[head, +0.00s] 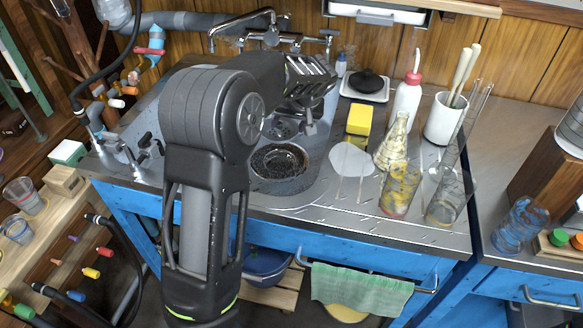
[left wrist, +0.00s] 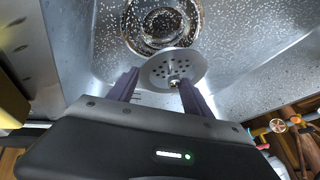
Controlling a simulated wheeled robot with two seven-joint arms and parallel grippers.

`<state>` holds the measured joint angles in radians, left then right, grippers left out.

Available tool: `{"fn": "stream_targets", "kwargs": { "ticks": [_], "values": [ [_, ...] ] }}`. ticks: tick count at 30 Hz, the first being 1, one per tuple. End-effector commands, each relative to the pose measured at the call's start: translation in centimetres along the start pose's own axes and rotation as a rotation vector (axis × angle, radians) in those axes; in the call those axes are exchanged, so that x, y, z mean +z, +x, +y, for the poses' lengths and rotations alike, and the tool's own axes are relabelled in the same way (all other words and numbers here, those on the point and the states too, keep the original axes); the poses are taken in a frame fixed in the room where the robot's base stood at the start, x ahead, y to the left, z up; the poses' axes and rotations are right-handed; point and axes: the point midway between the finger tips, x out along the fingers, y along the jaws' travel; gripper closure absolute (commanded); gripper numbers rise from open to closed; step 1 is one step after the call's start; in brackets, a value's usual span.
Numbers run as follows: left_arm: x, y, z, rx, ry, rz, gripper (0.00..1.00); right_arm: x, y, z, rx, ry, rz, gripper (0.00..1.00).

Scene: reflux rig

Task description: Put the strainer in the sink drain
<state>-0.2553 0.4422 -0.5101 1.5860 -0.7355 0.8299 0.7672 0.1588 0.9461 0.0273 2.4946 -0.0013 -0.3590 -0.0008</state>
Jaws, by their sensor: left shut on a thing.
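The strainer (left wrist: 158,73) is a round metal disc with small holes and a centre knob. In the left wrist view it sits between the purple fingers of my left gripper (left wrist: 160,92), which is shut on it. The round drain (left wrist: 160,22) lies just beyond the strainer in the wet metal sink, and the disc's far edge overlaps its near rim in this view. In the head view my left gripper (head: 302,126) is over the back of the sink (head: 293,188), partly hidden by my own wrist. My right gripper is not in view.
A tap (head: 240,30) stands behind the sink. To its right are a yellow sponge (head: 359,120), a white wash bottle (head: 405,105), a conical flask (head: 393,145), a stained beaker (head: 400,188) and a white pot with tools (head: 444,118). A green towel (head: 360,290) hangs in front.

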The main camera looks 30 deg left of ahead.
Motion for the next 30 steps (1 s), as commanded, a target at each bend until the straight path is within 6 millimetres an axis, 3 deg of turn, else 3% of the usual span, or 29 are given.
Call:
{"fn": "stream_targets", "kwargs": {
  "ticks": [9, 20, 30],
  "values": [
    [0.1, 0.1, 0.0, 0.0, 0.001, -0.001, 0.82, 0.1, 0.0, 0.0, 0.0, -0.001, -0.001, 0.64],
    [2.3, 4.2, 1.1, -0.001, 0.001, -0.001, 0.82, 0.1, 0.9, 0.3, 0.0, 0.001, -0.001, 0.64],
    [2.4, 4.5, 1.2, 0.0, 0.001, -0.001, 0.82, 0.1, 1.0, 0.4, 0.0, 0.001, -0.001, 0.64]
  ]
}}
